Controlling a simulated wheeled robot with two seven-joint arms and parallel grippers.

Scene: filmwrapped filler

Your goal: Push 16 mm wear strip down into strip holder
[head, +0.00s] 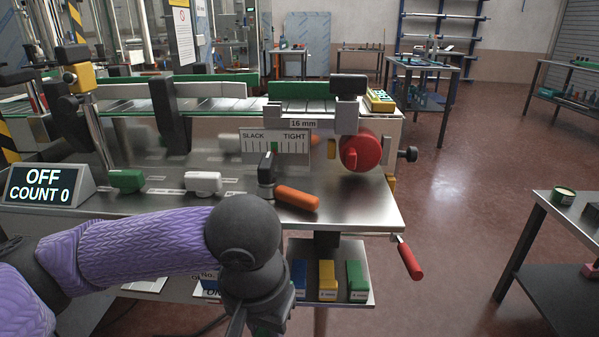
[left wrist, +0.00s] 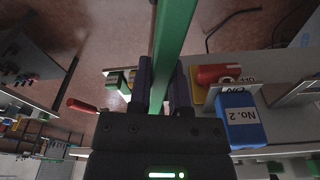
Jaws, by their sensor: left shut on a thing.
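A long green strip (left wrist: 172,45) stands between the two dark fingers of my left gripper (left wrist: 161,80) in the left wrist view. The fingers are shut on it, and it runs up out of the top of that view. In the head view my left arm comes in from the left, and its gripper (head: 258,312) hangs low in front of the bench; the fingertips and the held strip are not clear there. A grey block with a 16 mm label (head: 303,123) sits on the machine; I cannot tell whether it is the strip holder. My right gripper is not in view.
A SLACK/TIGHT gauge (head: 274,144), a red knob (head: 362,152) and an orange-handled lever (head: 297,198) are on the machine. The display (head: 43,185) reads OFF, COUNT 0. Blue, yellow and green blocks (head: 327,280) stand on the lower shelf.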

